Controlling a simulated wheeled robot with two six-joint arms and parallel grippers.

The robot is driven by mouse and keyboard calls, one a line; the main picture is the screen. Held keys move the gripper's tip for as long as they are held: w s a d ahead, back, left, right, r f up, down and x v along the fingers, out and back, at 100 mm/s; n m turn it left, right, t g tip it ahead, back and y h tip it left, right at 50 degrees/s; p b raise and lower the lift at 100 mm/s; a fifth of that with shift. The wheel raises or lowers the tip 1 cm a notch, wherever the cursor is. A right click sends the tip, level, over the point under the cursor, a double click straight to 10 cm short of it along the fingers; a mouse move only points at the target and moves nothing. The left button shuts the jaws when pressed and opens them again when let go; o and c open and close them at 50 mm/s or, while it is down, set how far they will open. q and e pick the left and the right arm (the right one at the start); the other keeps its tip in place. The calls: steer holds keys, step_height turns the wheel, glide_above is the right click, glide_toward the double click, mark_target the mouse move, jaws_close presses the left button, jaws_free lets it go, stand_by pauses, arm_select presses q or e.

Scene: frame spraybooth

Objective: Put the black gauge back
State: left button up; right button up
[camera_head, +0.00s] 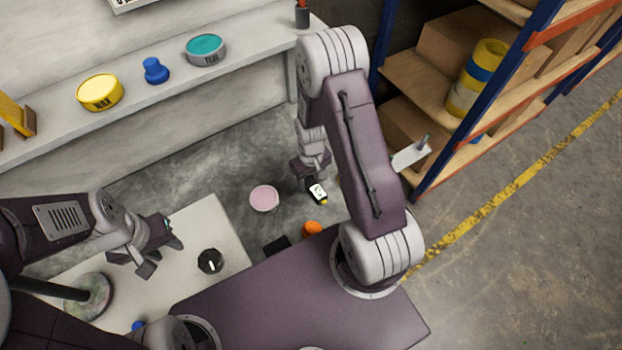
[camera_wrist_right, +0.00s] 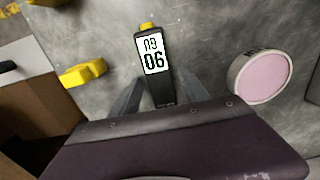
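The black gauge (camera_head: 318,193) has a white display with dark digits and a yellow end. In the right wrist view the gauge (camera_wrist_right: 154,62) points away from the wrist, between the two grey fingers. My right gripper (camera_head: 313,178) appears shut on its near part; the contact is partly hidden. The gauge looks raised above the grey surface. My left gripper (camera_head: 162,256) is open and empty above the pale table, left of a black round item (camera_head: 210,261).
A pink-topped tin (camera_head: 264,198) is left of the gauge. A small black block (camera_head: 277,246) and an orange item (camera_head: 312,229) lie nearer me. A shelf (camera_head: 160,105) carries a yellow tin, blue item and teal tin. A rack with boxes (camera_head: 465,40) stands right.

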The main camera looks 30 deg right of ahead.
step_height(320, 180, up, 9)
steer(key=p, duration=0.3)
stand_by(0.5)
